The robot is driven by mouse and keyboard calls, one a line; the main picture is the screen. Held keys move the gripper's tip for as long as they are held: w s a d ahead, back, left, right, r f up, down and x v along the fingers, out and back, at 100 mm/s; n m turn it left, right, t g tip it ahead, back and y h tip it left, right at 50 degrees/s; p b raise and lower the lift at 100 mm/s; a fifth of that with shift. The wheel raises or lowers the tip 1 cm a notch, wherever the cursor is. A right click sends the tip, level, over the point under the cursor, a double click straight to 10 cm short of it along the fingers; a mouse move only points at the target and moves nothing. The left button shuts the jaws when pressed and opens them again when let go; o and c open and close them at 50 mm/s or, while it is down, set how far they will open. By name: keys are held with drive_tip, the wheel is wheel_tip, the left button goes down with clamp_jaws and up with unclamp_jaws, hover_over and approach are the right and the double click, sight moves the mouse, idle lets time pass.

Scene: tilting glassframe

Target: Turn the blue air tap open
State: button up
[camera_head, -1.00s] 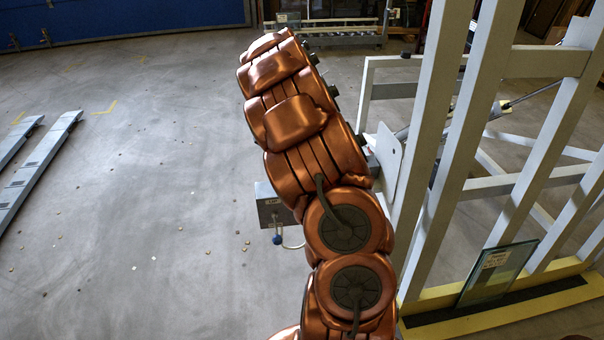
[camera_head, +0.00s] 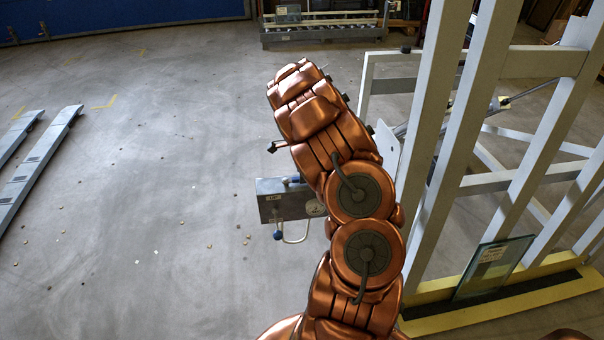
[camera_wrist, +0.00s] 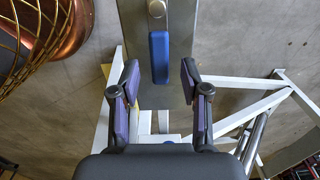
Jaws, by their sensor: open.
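The blue air tap (camera_wrist: 160,57) shows in the wrist view as a blue bar running from a round metal pivot on a grey metal box (camera_wrist: 186,25). My gripper (camera_wrist: 160,70) is open, one purple-padded finger on each side of the bar's lower part in the picture. I see gaps on both sides; I cannot tell how far the bar lies beyond the fingertips. In the head view the grey box (camera_head: 270,205) is left of my arm, with a small blue part (camera_head: 292,180) at its top edge. My arm hides most of the gripper there.
The box carries a round gauge (camera_head: 315,207) and a hose with a blue end (camera_head: 277,235). A tall pale frame (camera_head: 420,130) stands close right of my arm, with a glass pane (camera_head: 492,268) at its yellow base.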

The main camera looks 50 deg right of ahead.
drive_tip(key=shift+f, duration=0.7)
clamp_jaws()
